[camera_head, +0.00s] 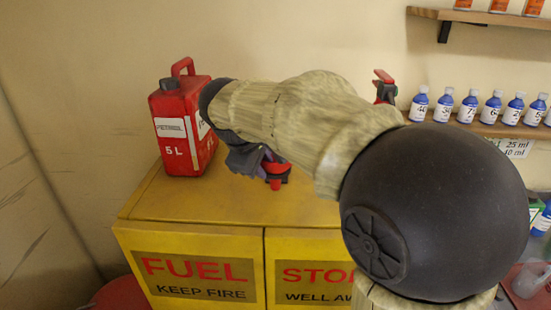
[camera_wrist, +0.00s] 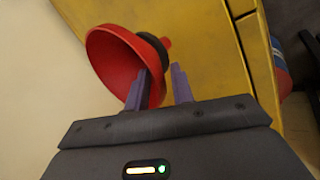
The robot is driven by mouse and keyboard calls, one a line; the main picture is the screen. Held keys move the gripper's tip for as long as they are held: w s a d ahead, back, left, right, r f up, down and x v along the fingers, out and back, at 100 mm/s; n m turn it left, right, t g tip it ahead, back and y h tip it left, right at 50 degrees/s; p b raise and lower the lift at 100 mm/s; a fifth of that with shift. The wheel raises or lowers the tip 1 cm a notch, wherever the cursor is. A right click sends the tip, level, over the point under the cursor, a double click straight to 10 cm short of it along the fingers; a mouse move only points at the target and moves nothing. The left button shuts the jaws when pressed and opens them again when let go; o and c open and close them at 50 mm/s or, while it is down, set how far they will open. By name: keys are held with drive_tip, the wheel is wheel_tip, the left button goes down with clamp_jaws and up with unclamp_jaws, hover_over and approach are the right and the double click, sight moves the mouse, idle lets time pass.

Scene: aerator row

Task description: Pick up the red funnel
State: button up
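The red funnel (camera_wrist: 112,62) shows in the wrist view with its wide mouth facing left and toward the camera. A dark band and a short red spout are at its far right end. My gripper (camera_wrist: 160,80) is open, with two purple fingers. The left finger overlaps the funnel's mouth and the right finger is outside it, so the rim appears to lie between them with a gap. In the head view the funnel (camera_head: 277,169) is at the yellow cabinet's top, partly hidden by my gripper (camera_head: 258,160).
A red petrol can (camera_head: 182,128) stands on the yellow cabinet (camera_head: 190,210), close left of my arm. A red-and-black object (camera_head: 384,87) stands behind my arm. Several blue bottles (camera_head: 468,107) line a shelf at right. A red rounded thing (camera_head: 120,297) is at lower left.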

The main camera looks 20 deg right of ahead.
clamp_jaws()
drive_tip(key=shift+r, duration=0.1)
drive_tip(key=shift+r, duration=0.3)
wheel_tip(320, 180, up, 9)
drive_tip(key=shift+r, duration=0.1)
idle(0.8)
